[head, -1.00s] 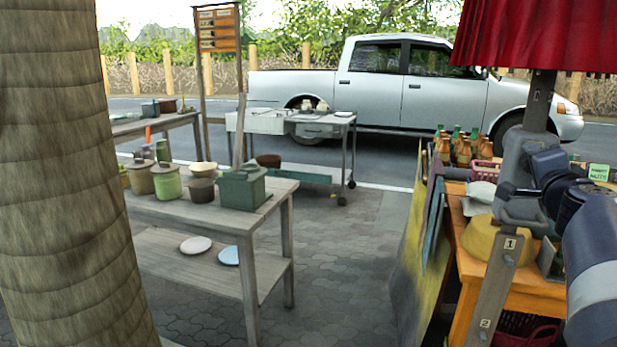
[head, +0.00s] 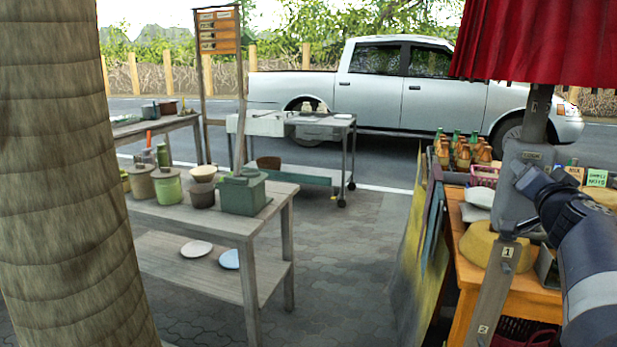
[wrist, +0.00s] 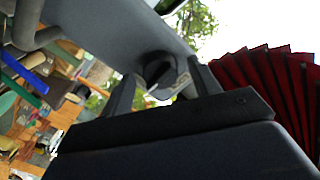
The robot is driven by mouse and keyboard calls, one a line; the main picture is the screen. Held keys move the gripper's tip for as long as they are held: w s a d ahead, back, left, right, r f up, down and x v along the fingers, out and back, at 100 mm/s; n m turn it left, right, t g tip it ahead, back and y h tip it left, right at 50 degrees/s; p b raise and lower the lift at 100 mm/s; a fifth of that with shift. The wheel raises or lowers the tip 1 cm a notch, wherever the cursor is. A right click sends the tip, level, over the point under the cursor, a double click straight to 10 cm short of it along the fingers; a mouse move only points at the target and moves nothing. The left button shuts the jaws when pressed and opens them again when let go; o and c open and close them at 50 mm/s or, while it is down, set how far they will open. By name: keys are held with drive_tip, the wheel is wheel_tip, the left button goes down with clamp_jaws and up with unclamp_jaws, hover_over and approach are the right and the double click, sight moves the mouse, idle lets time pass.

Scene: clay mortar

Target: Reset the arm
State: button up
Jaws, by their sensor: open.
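My gripper (wrist: 160,90) shows in the wrist view with its two dark fingers apart and nothing between them. Behind the fingers is a grey part of my own body with a round dark joint. In the head view my dark arm is at the right edge, folded close to my grey column, and the gripper itself cannot be made out there.
A red canopy (head: 545,40) hangs near my arm and also fills the right of the wrist view (wrist: 275,95). A grey table (head: 238,220) with pots stands left; paving between is clear.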

drive_tip(key=n+p, duration=0.3)
drive_tip(key=n, duration=0.2)
drive_tip(key=shift+p, duration=0.4)
drive_tip(key=shift+n, duration=0.5)
